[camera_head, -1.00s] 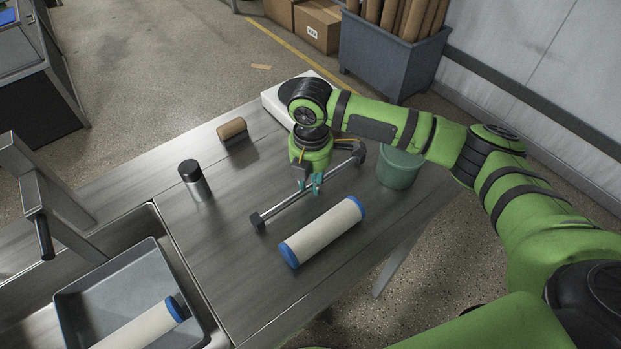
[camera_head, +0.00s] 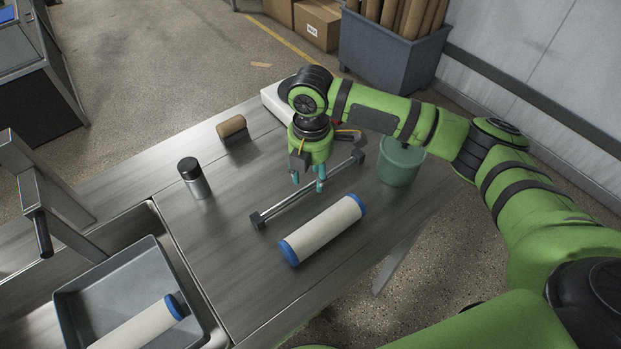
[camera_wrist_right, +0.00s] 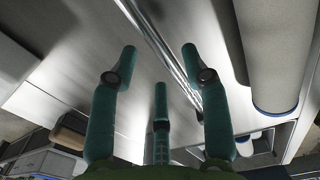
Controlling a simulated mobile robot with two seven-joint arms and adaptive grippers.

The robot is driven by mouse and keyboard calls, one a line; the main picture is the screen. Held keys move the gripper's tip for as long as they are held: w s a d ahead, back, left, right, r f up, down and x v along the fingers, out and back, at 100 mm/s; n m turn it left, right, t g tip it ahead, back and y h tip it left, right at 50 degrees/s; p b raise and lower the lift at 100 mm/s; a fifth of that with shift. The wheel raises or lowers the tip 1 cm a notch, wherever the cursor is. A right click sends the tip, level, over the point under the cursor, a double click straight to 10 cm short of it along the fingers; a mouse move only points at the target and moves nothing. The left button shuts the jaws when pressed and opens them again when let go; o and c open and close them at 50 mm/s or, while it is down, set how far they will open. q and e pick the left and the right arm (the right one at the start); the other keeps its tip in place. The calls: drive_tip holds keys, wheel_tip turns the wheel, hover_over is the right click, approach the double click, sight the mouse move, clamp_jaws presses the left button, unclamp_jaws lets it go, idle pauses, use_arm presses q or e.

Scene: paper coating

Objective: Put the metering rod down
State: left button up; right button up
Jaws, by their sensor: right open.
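The metering rod (camera_head: 284,206), a thin metal bar with dark end blocks, lies on the grey table (camera_head: 225,270), slanting from lower left to upper right. In the right wrist view the rod (camera_wrist_right: 150,35) runs beyond and between the spread fingers. My right gripper (camera_head: 308,183) is above the middle of the rod, with its teal fingers apart and nothing held; it also shows in the right wrist view (camera_wrist_right: 160,65). The fingers hide part of the rod. My left gripper is not in view.
A white roll with blue ends (camera_head: 325,230) lies just in front of the rod. A green bucket (camera_head: 400,165) stands at the right, a black-capped bottle (camera_head: 195,180) and a brown-handled tool (camera_head: 232,128) at the left. A grey tray (camera_head: 100,280) sits lower left.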

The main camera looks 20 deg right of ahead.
sight(311, 183)
wheel_tip(311, 183, up, 10)
drive_tip(key=b, duration=0.1)
drive_tip(key=shift+f, duration=0.1)
